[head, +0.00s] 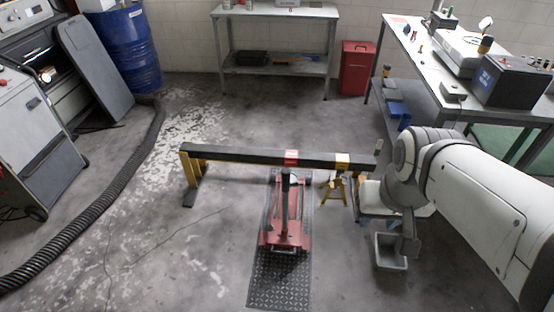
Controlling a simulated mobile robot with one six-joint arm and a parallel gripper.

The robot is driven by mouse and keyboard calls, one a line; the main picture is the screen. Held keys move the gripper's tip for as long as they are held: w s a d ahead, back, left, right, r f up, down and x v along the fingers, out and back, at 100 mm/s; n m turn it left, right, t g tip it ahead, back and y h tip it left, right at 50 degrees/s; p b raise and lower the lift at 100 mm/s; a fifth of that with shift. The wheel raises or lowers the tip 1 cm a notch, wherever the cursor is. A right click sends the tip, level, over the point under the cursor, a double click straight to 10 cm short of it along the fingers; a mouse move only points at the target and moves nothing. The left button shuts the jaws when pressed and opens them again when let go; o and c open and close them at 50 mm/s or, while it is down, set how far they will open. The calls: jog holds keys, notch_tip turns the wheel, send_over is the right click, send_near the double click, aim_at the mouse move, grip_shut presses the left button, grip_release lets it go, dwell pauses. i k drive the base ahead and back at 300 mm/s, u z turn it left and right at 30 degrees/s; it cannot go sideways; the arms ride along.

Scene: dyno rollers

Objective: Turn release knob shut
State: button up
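A red floor jack (285,235) stands on a dark tread plate, below the middle of a long black beam (240,154). A dark upright handle (285,200) rises from the jack towards a red band on the beam. The release knob is too small or hidden to pick out. My white arm comes in from the right, and its end with my gripper (391,225) hangs low to the right of the jack, clear of it. The fingers do not show clearly, and I see nothing held.
Yellow stands (192,170) carry the beam at both ends. A black hose (100,215) curves along the left floor. A workbench (400,40) with a black battery (510,82) is at right. A red bin (356,68) and blue drum (128,50) stand behind. Floor left of the jack is clear.

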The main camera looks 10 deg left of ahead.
aim_at(269, 227)
jog(key=z, duration=0.1)
jog(key=k, duration=0.85)
jog(key=u, duration=0.55)
jog(key=i, duration=1)
jog(key=k, duration=0.35)
jog(key=u, duration=0.05)
